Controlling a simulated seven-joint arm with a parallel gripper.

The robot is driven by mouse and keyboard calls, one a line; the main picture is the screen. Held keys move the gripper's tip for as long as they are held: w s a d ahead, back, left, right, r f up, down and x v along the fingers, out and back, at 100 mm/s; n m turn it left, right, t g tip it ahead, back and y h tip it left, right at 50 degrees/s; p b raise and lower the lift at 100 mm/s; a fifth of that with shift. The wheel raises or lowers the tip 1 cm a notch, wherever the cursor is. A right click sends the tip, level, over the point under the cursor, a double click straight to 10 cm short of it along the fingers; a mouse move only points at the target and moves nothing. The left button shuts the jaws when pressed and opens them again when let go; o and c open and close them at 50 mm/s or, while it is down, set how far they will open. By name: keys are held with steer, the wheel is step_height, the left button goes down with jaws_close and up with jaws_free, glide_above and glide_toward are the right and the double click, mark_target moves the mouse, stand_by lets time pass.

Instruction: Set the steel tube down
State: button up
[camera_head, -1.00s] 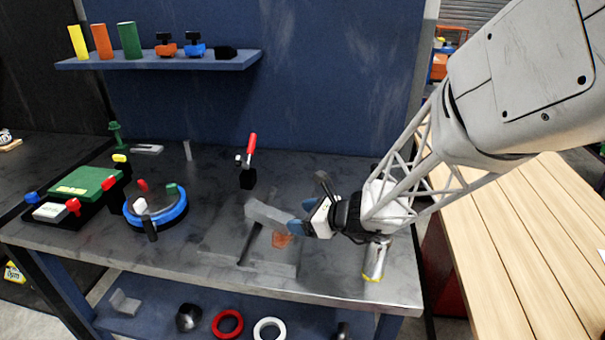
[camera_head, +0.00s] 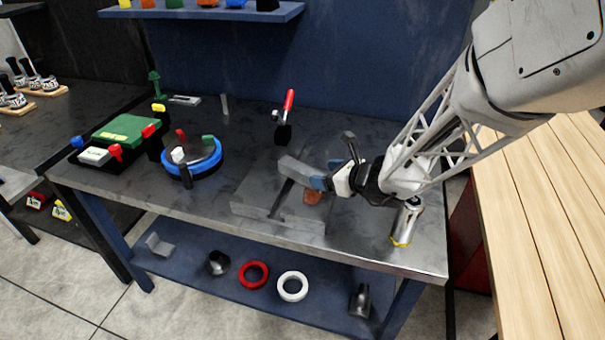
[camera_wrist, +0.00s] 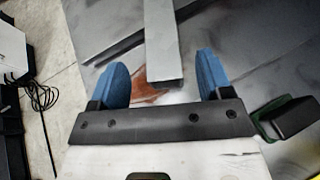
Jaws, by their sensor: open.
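The steel tube (camera_head: 296,171) is a grey square bar over the grey metal plate (camera_head: 262,207) on the bench. Whether it rests fully on the plate or on a support, I cannot tell. My gripper (camera_head: 329,175) is at the tube's right end, its blue fingertips apart. In the wrist view the tube (camera_wrist: 162,42) runs away from my gripper (camera_wrist: 165,78). Its near end lies between the two open fingers, with a clear gap on each side.
A red-handled clamp (camera_head: 286,112) stands behind the tube. A blue ring fixture (camera_head: 205,168) is to the left. A shiny cylinder (camera_head: 406,222) stands at the bench's right front. An orange patch (camera_head: 313,198) shows below the fingers. The bench between ring and plate is clear.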

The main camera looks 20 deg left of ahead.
mark_target(310, 172)
steer(key=shift+a, duration=0.15)
steer(key=shift+x, duration=2.55)
steer(key=shift+f, duration=0.1)
steer(key=shift+w, duration=0.1)
jaws_close()
